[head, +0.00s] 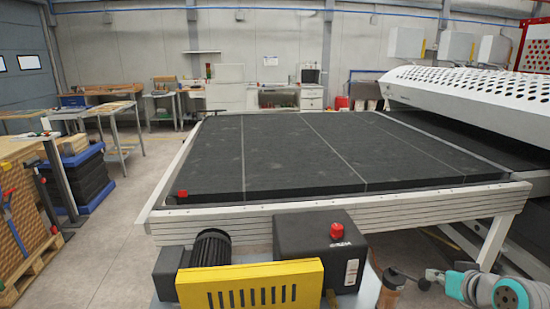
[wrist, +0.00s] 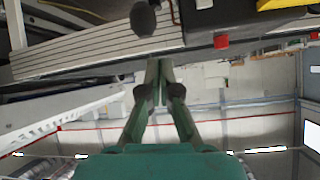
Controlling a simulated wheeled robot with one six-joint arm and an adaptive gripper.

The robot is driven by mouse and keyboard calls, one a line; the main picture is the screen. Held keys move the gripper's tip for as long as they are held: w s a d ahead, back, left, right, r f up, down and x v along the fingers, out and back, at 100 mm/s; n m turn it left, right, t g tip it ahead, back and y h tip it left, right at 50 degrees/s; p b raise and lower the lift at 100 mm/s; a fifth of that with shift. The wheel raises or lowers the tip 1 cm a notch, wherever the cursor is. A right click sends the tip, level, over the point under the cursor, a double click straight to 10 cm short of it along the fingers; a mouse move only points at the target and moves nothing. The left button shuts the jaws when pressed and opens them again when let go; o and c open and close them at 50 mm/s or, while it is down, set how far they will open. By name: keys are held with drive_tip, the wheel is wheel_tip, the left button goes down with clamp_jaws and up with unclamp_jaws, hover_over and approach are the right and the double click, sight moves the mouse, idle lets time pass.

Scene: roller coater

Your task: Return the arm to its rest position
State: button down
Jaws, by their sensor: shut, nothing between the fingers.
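My gripper (wrist: 158,66) shows in the wrist view, with green fingers and dark grey joints. Its fingertips meet and hold nothing. In the head view, part of my arm (head: 485,290), grey with teal caps, shows at the lower right, in front of the conveyor frame.
A wide black conveyor bed (head: 290,155) fills the middle. A yellow guard (head: 250,287) and a dark box with a red button (head: 337,231) stand close in front. The white perforated hood (head: 470,90) is at right.

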drive_tip(key=s+a+f+m, duration=0.1)
drive_tip(key=s+a+f, duration=0.1)
drive_tip(key=a+f, duration=0.3)
drive_tip(key=s+a+f, duration=0.3)
drive_tip(key=f, duration=0.5)
drive_tip(key=s+a+f+t+h, duration=0.1)
drive_tip(key=s+a+f+t, duration=0.1)
drive_tip(key=s+a+f, duration=0.75)
drive_tip(key=s+a+r+n, duration=0.1)
drive_tip(key=s+a+r, duration=0.1)
drive_tip(key=s, duration=0.7)
drive_tip(key=s+a+r+n+t+y, duration=0.1)
drive_tip(key=s+a+r, duration=0.1)
drive_tip(key=s, duration=0.8)
drive_tip(key=s+a+r+n+t, duration=0.1)
drive_tip(key=s+a+r, duration=0.2)
drive_tip(key=s, duration=0.7)
drive_tip(key=shift+r, duration=0.65)
drive_tip(key=shift+w, duration=0.1)
